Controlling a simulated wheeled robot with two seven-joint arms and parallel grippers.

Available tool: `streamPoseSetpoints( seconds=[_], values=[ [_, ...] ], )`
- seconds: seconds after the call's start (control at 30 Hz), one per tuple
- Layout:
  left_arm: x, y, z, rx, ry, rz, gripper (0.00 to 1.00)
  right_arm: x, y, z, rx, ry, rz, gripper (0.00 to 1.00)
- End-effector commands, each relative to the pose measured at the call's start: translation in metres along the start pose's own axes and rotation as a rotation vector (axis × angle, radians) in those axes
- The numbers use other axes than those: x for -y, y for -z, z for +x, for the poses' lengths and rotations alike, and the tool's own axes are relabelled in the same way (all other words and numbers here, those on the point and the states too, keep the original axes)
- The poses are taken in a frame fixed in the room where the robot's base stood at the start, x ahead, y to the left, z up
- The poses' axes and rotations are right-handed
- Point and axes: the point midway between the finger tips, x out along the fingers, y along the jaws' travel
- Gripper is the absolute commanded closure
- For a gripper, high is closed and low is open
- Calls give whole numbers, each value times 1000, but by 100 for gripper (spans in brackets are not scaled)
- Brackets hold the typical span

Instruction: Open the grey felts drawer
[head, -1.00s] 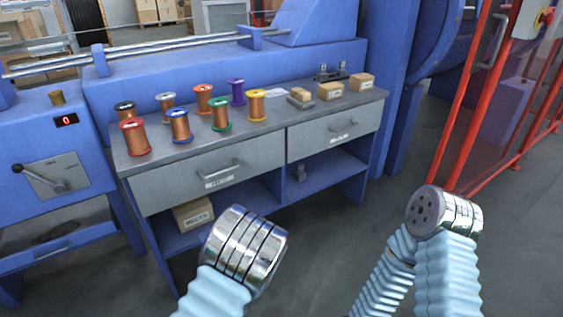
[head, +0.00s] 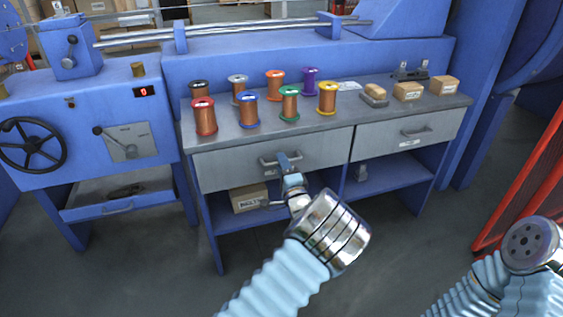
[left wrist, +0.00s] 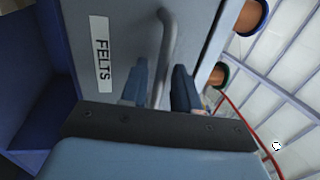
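The grey felts drawer (head: 225,169) is the left one of two under the bench top, and its front looks flush and shut. Its bar handle (head: 266,161) is partly behind my left gripper (head: 284,159). In the left wrist view the FELTS label (left wrist: 103,52) is on the drawer front, and the handle (left wrist: 168,40) runs between the two fingers of my left gripper (left wrist: 161,80). The fingers are apart, one on each side of the bar; a gap shows. My right arm shows at the lower right, but its gripper is out of sight.
A second grey drawer (head: 392,137) is to the right. Several wire spools (head: 248,110) and small boxes (head: 408,92) stand on the bench top (head: 350,111). A cardboard box (head: 248,198) sits on the shelf below. A red fence (head: 522,185) stands at right. The floor in front is free.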

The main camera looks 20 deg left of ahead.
Motion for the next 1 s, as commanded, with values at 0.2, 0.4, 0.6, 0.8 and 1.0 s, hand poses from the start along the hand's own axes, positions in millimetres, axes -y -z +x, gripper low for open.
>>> streamPoseSetpoints(
  seconds=[0.2, 0.4, 0.6, 0.8, 1.0],
  values=[
    [0, 0, 10, -1, 0, 0, 69, 1, 0, -1, 1, 1, -1, 57],
    [0, 0, 10, -1, 0, 0, 69, 0, 0, 0, 1, 0, 0, 57],
    [0, 0, 10, -1, -1, 0, 100, 0, 0, 0, 1, 0, 0, 57],
    [0, 0, 10, -1, -1, 0, 100, 0, 0, 0, 1, 0, 0, 57],
    [-1, 0, 10, -1, -1, 0, 100, 0, 0, 0, 1, 0, 0, 57]
  ],
)
